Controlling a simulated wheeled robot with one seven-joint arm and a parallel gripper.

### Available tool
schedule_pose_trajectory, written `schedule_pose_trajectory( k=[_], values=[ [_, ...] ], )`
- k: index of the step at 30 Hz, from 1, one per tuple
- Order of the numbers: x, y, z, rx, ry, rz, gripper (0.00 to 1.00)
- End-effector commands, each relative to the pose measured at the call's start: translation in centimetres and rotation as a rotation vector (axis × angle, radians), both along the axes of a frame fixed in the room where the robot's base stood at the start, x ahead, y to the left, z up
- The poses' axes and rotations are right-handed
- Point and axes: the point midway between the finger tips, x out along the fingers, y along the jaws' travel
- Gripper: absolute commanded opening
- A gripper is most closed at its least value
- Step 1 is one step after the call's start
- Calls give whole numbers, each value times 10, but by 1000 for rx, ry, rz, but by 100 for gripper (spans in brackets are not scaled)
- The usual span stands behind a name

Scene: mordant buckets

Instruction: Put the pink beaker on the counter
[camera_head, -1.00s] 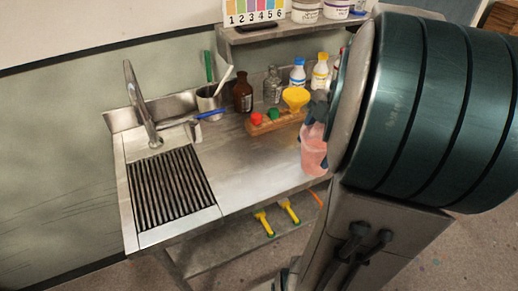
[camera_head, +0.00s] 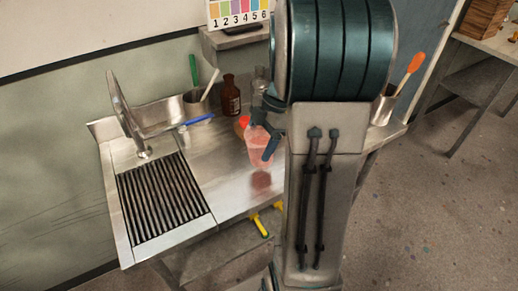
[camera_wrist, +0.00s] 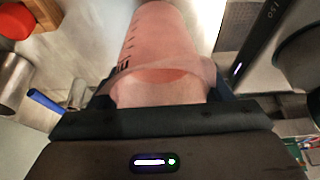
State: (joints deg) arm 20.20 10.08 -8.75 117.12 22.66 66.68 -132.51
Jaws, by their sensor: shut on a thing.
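The pink beaker (camera_head: 258,150) is upright above the steel counter (camera_head: 225,170), with a pinkish reflection on the metal below it. A small gap seems to separate its base from the counter. My gripper (camera_head: 265,128) is shut on the beaker, its dark fingers on either side. In the wrist view the beaker (camera_wrist: 165,45) fills the upper middle, between my fingers. My arm hides the counter's right part in the head view.
A sink with a slotted grate (camera_head: 165,197) and tap is at left. A red-topped item is close behind the beaker. Bare counter lies left of the beaker.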

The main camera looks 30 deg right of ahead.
Motion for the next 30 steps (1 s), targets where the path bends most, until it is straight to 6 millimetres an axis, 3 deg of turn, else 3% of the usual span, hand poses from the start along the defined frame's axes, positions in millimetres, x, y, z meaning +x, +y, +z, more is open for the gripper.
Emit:
schedule_pose_trajectory(
  k=[10,23,24,26,30],
  values=[
    [0,1,-38,1,3,0,43],
    [1,0,-44,0,0,0,43],
    [1,0,-44,0,1,0,78],
    [1,0,-43,0,1,0,94],
    [1,0,-43,0,1,0,94]
  ],
)
